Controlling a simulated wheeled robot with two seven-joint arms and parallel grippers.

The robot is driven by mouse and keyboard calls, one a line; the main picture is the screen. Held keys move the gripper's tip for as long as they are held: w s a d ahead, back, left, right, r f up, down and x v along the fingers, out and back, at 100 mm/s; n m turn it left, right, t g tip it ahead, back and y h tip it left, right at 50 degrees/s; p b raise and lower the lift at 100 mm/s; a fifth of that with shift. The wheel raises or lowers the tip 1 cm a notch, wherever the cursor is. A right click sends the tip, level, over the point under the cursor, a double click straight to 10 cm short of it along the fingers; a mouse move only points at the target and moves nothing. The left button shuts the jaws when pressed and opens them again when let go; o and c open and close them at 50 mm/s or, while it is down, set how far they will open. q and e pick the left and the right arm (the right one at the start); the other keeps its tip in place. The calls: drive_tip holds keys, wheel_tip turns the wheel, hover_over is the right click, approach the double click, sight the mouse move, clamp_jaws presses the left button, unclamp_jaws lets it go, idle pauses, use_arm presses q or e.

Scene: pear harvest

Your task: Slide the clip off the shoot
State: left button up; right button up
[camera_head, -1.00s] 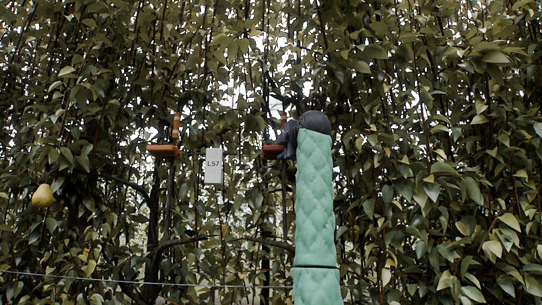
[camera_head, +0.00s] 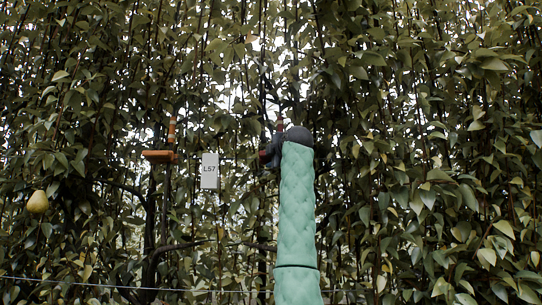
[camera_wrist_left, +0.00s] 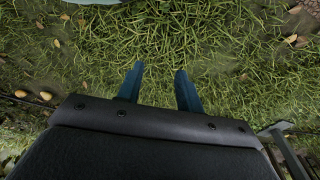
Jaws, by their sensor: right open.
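A dark red clip (camera_head: 279,125) shows in part at the middle of the head view, on a thin upright shoot. My right gripper (camera_head: 268,156) is dark, at the end of the green-sleeved arm, and covers most of this clip. It is open; whether its fingers touch the clip cannot be told. An orange-brown clip (camera_head: 158,157) sits on another upright shoot to the left, clear of the gripper. My left gripper (camera_wrist_left: 158,82) shows in the left wrist view with two blue fingers apart and nothing between them, above grass.
A white tag marked L57 (camera_head: 209,171) hangs between the two clips. A yellow pear (camera_head: 37,202) hangs at the far left. Dense leaves and stems fill the rest, and a thin wire (camera_head: 80,285) runs low across. Fallen leaves lie on the grass (camera_wrist_left: 230,45).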

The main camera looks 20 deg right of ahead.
drive_tip(key=shift+s+r, duration=0.1)
drive_tip(key=shift+s, duration=0.1)
clamp_jaws()
use_arm(q)
drive_tip(key=shift+s+f, duration=0.15)
use_arm(e)
drive_tip(key=w+a, duration=0.2)
drive_tip(key=a, duration=0.5)
drive_tip(key=shift+a, duration=0.15)
unclamp_jaws()
use_arm(q)
drive_tip(key=w+d+r+b, duration=0.2)
drive_tip(key=w+r+b, duration=0.1)
drive_tip(key=r, duration=1)
drive_tip(key=shift+b, duration=0.3)
use_arm(e)
drive_tip(key=s, duration=0.7)
drive_tip(key=shift+d, duration=0.2)
